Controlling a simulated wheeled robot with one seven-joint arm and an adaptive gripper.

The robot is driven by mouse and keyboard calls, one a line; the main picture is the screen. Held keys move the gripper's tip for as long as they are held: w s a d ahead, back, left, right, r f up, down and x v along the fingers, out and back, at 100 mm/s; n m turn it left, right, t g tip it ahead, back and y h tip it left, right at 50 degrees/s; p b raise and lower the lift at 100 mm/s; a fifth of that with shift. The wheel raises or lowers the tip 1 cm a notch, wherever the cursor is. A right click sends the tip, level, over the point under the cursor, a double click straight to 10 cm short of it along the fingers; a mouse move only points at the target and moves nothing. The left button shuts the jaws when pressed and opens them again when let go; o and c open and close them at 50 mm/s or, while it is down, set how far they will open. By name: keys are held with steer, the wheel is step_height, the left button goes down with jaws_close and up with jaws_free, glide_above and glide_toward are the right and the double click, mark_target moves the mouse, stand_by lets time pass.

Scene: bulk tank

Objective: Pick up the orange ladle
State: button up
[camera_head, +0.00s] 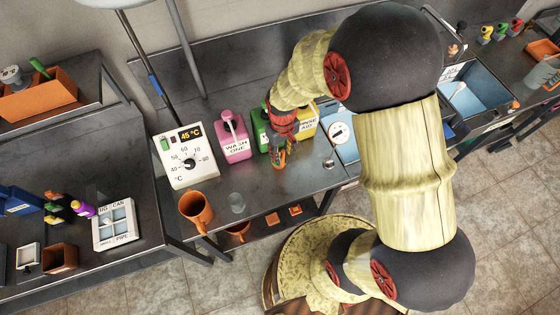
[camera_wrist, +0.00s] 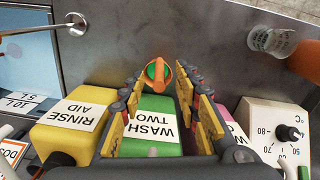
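No long-handled ladle can be made out with certainty. An orange cup-shaped vessel with a handle (camera_head: 195,211) is at the counter's front left in the head view; part of an orange thing (camera_wrist: 305,61) shows at the wrist view's right edge. A small orange and green piece (camera_wrist: 157,72) lies beyond my fingertips; I cannot tell what it is. My gripper (camera_head: 280,148) is over the counter near the green bottle. In the wrist view my gripper (camera_wrist: 162,80) is open, its fingers apart above the green WASH TWO bottle (camera_wrist: 150,126), with nothing held.
A pink WASH ONE bottle (camera_head: 234,138) and a white temperature box (camera_head: 184,158) stand left of my gripper; a yellow RINSE AID bottle (camera_wrist: 68,122) stands close beside it. A clear cup (camera_head: 237,202) is near the orange vessel. A blue sink (camera_head: 480,88) lies right.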

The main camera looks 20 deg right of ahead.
step_height(320, 180, down, 3)
steer(key=shift+r, duration=0.2)
steer(key=c, duration=0.8)
jaws_close()
